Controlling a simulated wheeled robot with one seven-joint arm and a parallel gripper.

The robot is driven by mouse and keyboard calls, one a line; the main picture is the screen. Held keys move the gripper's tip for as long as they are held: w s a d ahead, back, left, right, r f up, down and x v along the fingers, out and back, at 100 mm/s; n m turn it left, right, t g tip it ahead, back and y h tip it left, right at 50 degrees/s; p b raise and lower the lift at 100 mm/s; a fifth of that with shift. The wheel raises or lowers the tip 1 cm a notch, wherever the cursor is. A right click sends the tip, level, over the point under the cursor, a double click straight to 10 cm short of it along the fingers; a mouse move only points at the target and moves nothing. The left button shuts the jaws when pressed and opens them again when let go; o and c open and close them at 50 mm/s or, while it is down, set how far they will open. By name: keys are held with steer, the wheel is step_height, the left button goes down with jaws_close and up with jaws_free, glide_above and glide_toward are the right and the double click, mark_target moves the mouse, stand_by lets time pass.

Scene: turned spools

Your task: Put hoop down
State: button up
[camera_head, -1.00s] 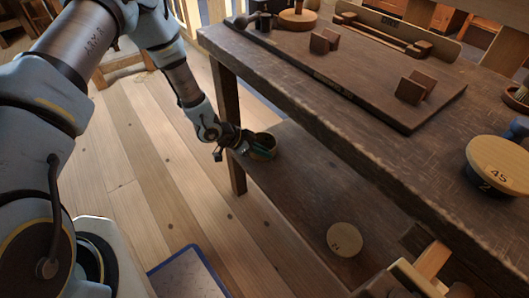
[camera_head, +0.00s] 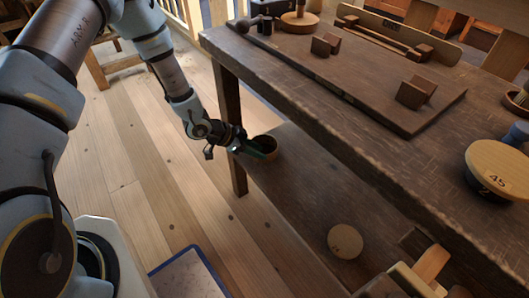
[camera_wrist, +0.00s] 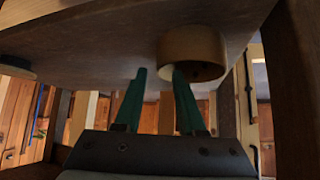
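The hoop (camera_head: 267,143) is a short wooden ring with a dark inside. It appears to rest on the lower shelf (camera_head: 290,190) of the dark workbench, near the leg. It also shows in the wrist view (camera_wrist: 190,45), where the picture seems upside down and the shelf (camera_wrist: 100,40) is at the top. My gripper (camera_wrist: 159,72) has two green fingers, spread apart, with the hoop's near wall between them. One finger overlaps the hoop's opening and the other is outside, with a visible gap to the wall. In the head view my gripper (camera_head: 246,147) reaches in from the left.
The bench top (camera_head: 330,110) overhangs the shelf and its leg (camera_head: 230,130) stands close to my gripper. A round wooden disc (camera_head: 345,241) lies farther along the shelf. A numbered spool (camera_head: 498,170) and wooden blocks (camera_head: 415,92) are on top. Bare shelf separates hoop and disc.

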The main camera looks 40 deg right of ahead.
steer(key=w+a+r+n+t+y, duration=0.2)
steer(key=w+a+r+n, duration=0.1)
steer(key=w+a+r, duration=0.5)
steer(key=w+a+r+n+t+y+p, duration=0.15)
steer(key=w+a+r+n, duration=0.3)
steer(key=a, duration=0.55)
steer(key=w+a+r+n+t+y+b, duration=0.1)
steer(key=w+a+r+n+t+y, duration=0.15)
steer(key=w+a+r, duration=0.4)
steer(key=s+a+r+n+y, duration=0.1)
steer(key=s+a+r+n, duration=0.4)
steer(key=a, duration=0.4)
steer(key=s+a+r+n+g+y, duration=0.1)
steer(key=s+a+r+n, duration=0.5)
steer(key=a, duration=0.3)
steer(key=shift+s+a, duration=0.15)
steer(key=shift+s, duration=0.65)
steer(key=shift+r+p, duration=0.15)
steer(key=shift+p, duration=0.2)
step_height(320, 180, up, 22)
steer(key=p, duration=2.1)
steer(key=shift+f, duration=0.25)
